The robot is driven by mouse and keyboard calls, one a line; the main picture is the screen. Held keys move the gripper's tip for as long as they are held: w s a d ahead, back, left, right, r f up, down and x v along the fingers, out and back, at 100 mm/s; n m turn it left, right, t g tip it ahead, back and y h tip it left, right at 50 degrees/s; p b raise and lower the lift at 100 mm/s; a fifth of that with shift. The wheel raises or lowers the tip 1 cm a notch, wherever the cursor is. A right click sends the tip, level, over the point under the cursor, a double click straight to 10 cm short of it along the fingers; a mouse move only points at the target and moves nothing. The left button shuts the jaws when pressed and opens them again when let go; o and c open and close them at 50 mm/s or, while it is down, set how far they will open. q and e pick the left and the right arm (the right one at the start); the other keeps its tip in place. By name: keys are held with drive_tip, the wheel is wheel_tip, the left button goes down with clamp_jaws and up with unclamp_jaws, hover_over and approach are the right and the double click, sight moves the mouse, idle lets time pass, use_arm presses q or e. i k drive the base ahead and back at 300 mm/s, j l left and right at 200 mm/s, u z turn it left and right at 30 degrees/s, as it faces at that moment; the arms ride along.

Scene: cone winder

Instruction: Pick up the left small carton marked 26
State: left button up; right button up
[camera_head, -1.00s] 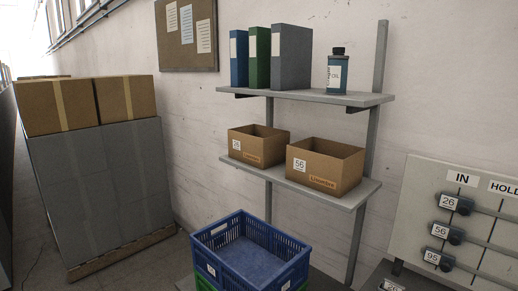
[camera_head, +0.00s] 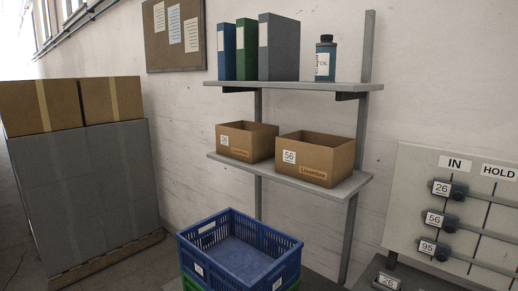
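The left small carton (camera_head: 252,144) is an open-topped brown box on the lower grey shelf. It has a small white label on its left face that looks like 26, too small to read surely. A second, larger open carton marked 56 (camera_head: 323,160) stands to its right on the same shelf. Neither of my grippers shows in the view, and nothing touches the cartons.
A blue crate (camera_head: 240,275) stands below. Wrapped boxes (camera_head: 85,185) on a pallet are at left. A board (camera_head: 398,215) marked IN and HOLD is at right.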

sight(250, 142)
drive_tip(key=i+j+z, duration=0.1)
drive_tip(key=z, duration=0.25)
drive_tip(key=i+j+z, duration=0.1)
drive_tip(key=z, duration=0.3)
drive_tip(key=i+j+z, duration=0.1)
drive_tip(key=j+z, duration=0.25)
drive_tip(key=i+j+z, duration=0.35)
drive_tip(key=j, duration=1.05)
drive_tip(key=j+z, duration=0.35)
drive_tip(key=j, duration=1)
drive_tip(key=k, duration=0.05)
